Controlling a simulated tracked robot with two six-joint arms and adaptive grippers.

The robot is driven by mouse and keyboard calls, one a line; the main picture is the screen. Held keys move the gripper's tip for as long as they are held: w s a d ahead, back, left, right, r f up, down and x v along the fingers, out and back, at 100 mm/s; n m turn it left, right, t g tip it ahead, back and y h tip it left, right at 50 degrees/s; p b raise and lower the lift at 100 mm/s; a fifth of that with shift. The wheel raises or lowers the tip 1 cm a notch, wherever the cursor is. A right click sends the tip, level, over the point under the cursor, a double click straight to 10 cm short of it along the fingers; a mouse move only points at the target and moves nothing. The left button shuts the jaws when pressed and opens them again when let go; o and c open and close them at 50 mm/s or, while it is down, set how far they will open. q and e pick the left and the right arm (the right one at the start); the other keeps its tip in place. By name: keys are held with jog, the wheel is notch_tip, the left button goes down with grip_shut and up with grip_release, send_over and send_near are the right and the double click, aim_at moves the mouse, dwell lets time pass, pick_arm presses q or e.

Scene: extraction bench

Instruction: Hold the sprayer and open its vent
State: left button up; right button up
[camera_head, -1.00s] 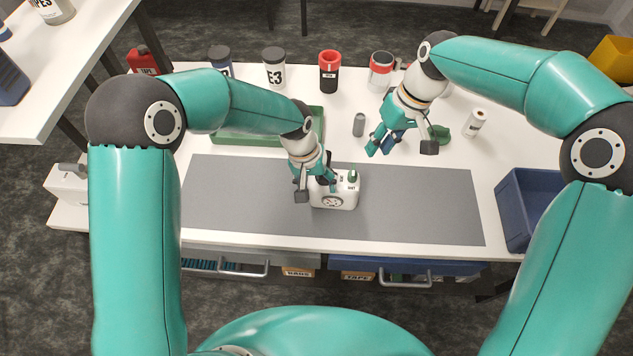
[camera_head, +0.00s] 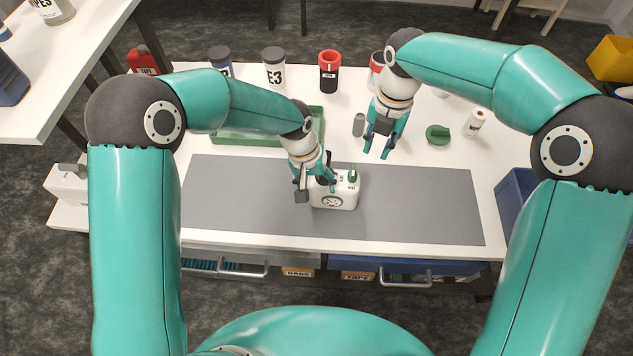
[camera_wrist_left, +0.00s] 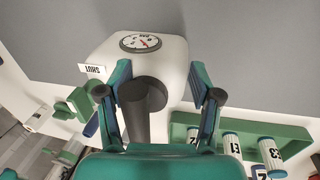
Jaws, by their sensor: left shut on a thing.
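The white sprayer (camera_head: 343,200) stands on the grey mat, with a round gauge on its front. A green vent knob (camera_head: 352,173) is on its right side in the head view. In the left wrist view the sprayer body (camera_wrist_left: 170,55) shows its gauge, a green knob (camera_wrist_left: 78,102) and a label reading SHUT (camera_wrist_left: 92,69). My left gripper (camera_head: 321,183) is shut on the sprayer; its fingers flank the dark upright handle (camera_wrist_left: 138,112), though their exact contact is partly hidden. My right gripper (camera_head: 377,152) is open and empty, pointing down behind and right of the sprayer.
A small grey cylinder (camera_head: 359,124) stands close left of my right gripper. A green piece (camera_head: 438,134) and white bottle (camera_head: 474,122) are further right. A green tray (camera_head: 232,138) lies behind my left arm. The grey mat's (camera_head: 425,205) right part is clear.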

aim_at(353, 169)
pick_arm(q)
jog(key=shift+s+f, duration=0.1)
jog(key=shift+f, duration=0.05)
pick_arm(e)
jog(key=a+n, duration=0.3)
jog(key=a, duration=0.1)
jog(key=shift+s+a+f+h, duration=0.1)
jog(key=shift+s+h, duration=0.2)
jog(key=shift+s, duration=0.05)
notch_tip(353, 169, down, 4)
jog(key=shift+f, duration=0.25)
jog(key=m, duration=1.8)
jog(key=n, duration=0.8)
jog(key=shift+n, duration=0.4)
jog(key=n, duration=0.9)
jog(key=shift+n, duration=0.3)
notch_tip(353, 169, down, 5)
